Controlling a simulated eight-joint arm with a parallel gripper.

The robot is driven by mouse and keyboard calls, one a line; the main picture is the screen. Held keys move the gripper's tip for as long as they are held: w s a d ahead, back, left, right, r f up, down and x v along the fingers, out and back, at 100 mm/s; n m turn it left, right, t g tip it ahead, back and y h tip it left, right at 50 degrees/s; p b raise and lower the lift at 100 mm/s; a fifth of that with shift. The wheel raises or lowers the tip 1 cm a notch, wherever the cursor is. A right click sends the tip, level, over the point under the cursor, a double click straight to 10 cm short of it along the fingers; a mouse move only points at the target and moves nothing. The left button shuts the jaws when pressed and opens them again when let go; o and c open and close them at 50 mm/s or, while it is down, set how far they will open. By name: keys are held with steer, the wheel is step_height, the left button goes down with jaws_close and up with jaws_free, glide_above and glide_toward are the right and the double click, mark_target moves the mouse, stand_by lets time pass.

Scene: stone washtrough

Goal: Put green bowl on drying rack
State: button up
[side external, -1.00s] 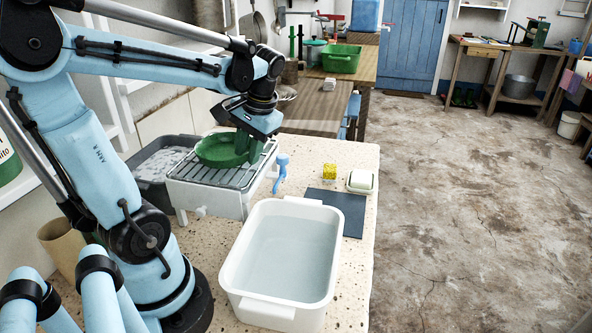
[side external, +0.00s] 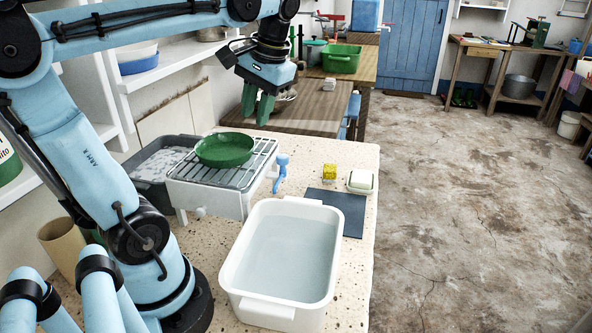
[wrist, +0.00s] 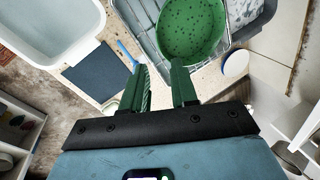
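The green bowl (side external: 225,149) sits on the wire drying rack (side external: 258,163), which rests on a white tray-like base. In the wrist view the bowl (wrist: 190,32) lies on the rack bars (wrist: 150,22) beyond my fingertips, apart from them, with small spots on its inside. My gripper (side external: 258,112) hangs above and behind the rack, clear of the bowl. In the wrist view its two green fingers (wrist: 158,70) are spread apart with nothing between them.
A white basin of water (side external: 282,255) stands in front of the rack. A blue brush (side external: 281,172), yellow sponge (side external: 329,171), soap dish (side external: 360,181) and dark mat (side external: 340,210) lie to the right. A grey tub (side external: 152,178) is left of the rack.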

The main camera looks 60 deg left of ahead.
steer(key=w+d+f+m+t+h, duration=0.3)
steer(key=d+f+m+t, duration=0.2)
steer(key=d+f+t, duration=0.3)
steer(key=d+f, duration=0.3)
steer(key=d, duration=0.3)
steer(key=shift+w+d+t, duration=0.15)
steer(key=shift+d+t, duration=0.2)
steer(key=shift+t, duration=0.05)
steer(key=shift+r, duration=0.1)
stand_by(0.4)
